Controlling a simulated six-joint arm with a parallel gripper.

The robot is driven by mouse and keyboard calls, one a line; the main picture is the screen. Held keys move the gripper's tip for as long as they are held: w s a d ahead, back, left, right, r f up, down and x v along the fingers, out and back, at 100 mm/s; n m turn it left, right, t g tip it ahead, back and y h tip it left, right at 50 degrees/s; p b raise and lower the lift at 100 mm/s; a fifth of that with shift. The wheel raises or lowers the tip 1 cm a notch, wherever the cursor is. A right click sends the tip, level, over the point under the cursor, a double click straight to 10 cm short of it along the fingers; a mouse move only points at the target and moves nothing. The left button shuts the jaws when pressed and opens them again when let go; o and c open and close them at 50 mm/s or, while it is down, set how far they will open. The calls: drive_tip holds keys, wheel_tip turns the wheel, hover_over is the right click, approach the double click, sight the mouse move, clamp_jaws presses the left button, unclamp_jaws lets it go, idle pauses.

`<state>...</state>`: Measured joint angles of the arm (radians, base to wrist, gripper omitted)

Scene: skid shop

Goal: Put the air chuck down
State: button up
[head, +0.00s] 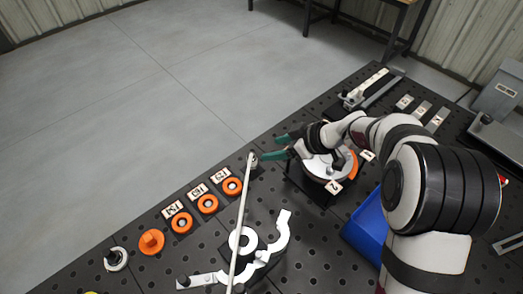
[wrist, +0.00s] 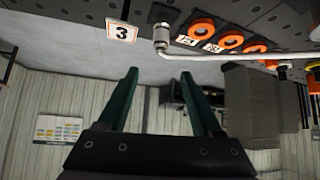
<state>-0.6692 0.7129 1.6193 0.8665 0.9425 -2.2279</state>
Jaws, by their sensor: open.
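The air chuck (head: 252,161) is a small metal fitting at the end of a long thin pale hose or tube, at the far edge of the black bench in the head view. In the wrist view the air chuck (wrist: 162,38) is a silvery cylinder with the pale tube running off to the right. My gripper (head: 270,148) has green fingers and points left, just right of the chuck. In the wrist view my gripper (wrist: 160,75) is open with nothing between its fingers.
Several orange rings (head: 208,203) with number tags line the bench's far edge. A white hooked bracket (head: 240,240) lies under the tube. A round fixture (head: 318,168) with tag 2 stands beneath my arm. A blue bin (head: 368,228) is right of it. Bare floor lies beyond the bench.

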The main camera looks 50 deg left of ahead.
drive_tip(key=d+r+m+t+h, duration=0.1)
drive_tip(key=d+r+m, duration=0.65)
drive_tip(key=d, duration=0.65)
drive_tip(key=s+d+m+h, duration=0.3)
drive_tip(key=s+d+m, duration=0.6)
drive_tip(key=d, duration=0.3)
drive_tip(key=s+d+m+t+h, duration=0.1)
drive_tip(key=s+d+m+h, duration=0.1)
drive_tip(key=s+d+m, duration=0.6)
drive_tip(key=d+m, duration=0.2)
drive_tip(key=d, duration=0.3)
drive_tip(key=shift+s+d+r+h, duration=0.2)
drive_tip(key=shift+s+r+h, duration=0.1)
drive_tip(key=shift+s+h, duration=0.1)
